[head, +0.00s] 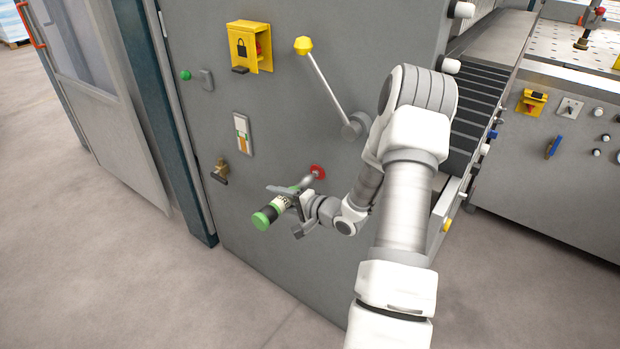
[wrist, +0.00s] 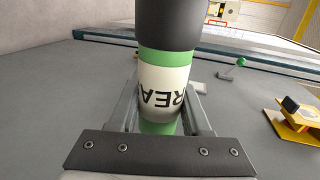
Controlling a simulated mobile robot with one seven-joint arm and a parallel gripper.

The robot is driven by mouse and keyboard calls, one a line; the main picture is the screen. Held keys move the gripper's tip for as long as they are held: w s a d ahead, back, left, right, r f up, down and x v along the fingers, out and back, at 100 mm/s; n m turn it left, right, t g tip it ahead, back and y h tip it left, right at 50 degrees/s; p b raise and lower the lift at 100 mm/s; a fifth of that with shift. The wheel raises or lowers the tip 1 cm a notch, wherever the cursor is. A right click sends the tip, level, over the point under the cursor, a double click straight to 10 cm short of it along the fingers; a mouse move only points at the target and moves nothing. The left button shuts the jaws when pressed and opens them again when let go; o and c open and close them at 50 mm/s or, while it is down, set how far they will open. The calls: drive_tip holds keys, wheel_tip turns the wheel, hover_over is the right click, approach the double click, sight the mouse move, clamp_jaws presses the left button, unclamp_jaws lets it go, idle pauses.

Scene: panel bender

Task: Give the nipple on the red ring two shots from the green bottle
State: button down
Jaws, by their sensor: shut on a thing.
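The green bottle (head: 262,219) is in my gripper (head: 290,203), tilted, with its green end out to the lower left and its other end toward the grey panel. In the wrist view the bottle (wrist: 165,86) shows a cream label with black letters between green bands, and a dark upper part. My gripper (wrist: 166,112) is shut on it, one finger on each side. The red ring (head: 318,171) is on the panel just beyond the bottle's far end. A grey tip lies close to the ring's centre. The nipple is hidden, and I cannot tell whether the tip touches it.
A brass valve (head: 220,172) is left of the bottle on the panel. A roller conveyor (head: 478,115) is on the right. The floor below is clear.

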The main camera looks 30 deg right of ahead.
drive_tip(key=shift+w+d, duration=0.2)
drive_tip(key=shift+d, duration=0.35)
idle(0.4)
drive_tip(key=shift+a, duration=0.2)
drive_tip(key=shift+s+a+p, duration=0.35)
drive_tip(key=shift+a, duration=0.5)
drive_tip(key=shift+d, duration=0.2)
idle(0.5)
drive_tip(key=shift+w+d, duration=0.15)
drive_tip(key=shift+d, duration=0.15)
drive_tip(key=shift+w+d+p, duration=0.25)
drive_tip(key=shift+d+p, duration=0.15)
drive_tip(key=shift+d, duration=0.15)
idle(0.7)
drive_tip(key=shift+a, duration=0.1)
drive_tip(key=shift+s+a, duration=0.2)
drive_tip(key=shift+a, duration=0.3)
drive_tip(key=shift+s+a, duration=0.2)
drive_tip(key=shift+a, duration=0.3)
